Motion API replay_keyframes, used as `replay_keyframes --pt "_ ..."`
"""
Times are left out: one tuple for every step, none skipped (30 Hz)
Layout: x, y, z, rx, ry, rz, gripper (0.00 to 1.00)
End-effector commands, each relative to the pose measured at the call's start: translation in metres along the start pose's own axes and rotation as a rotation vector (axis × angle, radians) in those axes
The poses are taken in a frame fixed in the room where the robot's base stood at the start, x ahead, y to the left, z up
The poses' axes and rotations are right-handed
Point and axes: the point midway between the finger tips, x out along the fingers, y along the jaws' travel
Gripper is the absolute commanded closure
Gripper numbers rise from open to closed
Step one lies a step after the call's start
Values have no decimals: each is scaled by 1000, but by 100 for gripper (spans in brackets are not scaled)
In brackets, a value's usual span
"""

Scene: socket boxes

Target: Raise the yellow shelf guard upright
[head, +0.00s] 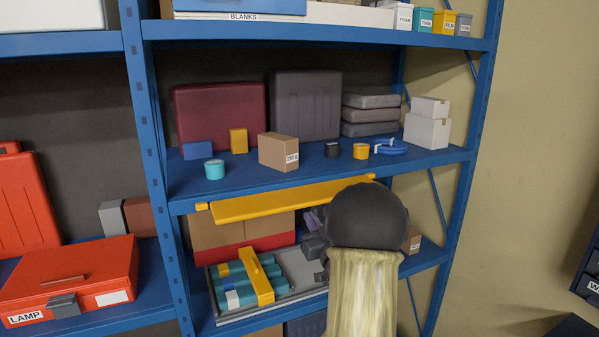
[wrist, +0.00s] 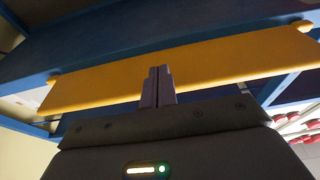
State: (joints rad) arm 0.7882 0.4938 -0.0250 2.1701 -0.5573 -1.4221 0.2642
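The yellow shelf guard (head: 290,203) is a long flat strip along the front edge of the middle blue shelf. It is tilted outward from that edge, not upright. In the wrist view the guard (wrist: 215,62) crosses the picture, with a small yellow end piece at each end by the blue shelf edge. My gripper (head: 313,220) is below the guard, partly hidden by my dark arm joint. In the wrist view my gripper's fingers (wrist: 158,74) are together, with no object seen between them. Their tips overlap the guard's face; whether they touch it I cannot tell.
The middle shelf (head: 240,180) holds a cardboard box (head: 279,151), a turquoise tin (head: 214,169), a yellow tin (head: 361,151) and blue tape (head: 390,147) near its front. Below, a grey tray (head: 292,288) holds turquoise items and a yellow-handled piece (head: 256,275). A blue post (head: 155,150) stands left.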

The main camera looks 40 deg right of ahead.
Motion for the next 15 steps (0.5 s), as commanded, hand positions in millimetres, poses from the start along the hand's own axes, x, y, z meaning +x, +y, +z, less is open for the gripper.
replay_keyframes --pt "4 0 0 1 -1 0 100" --pt "5 0 0 1 -1 0 100" --pt "7 0 0 1 -1 0 100" --pt "9 0 0 1 -1 -1 100" --pt "11 0 0 1 -1 -1 100" --pt "13 0 0 1 -1 -1 100" --pt "15 -1 1 1 -1 -1 100" --pt "16 -1 1 1 -2 -2 100" --pt "19 -1 2 1 -2 -2 100" --pt "20 -1 2 1 -2 -2 100" --pt "22 -1 2 1 -2 -2 100" --pt "24 -1 2 1 -1 -2 100" --pt "26 -1 2 1 -1 -1 100" --pt "26 -1 -1 1 -1 0 100" --pt "26 0 -3 0 -1 0 100"
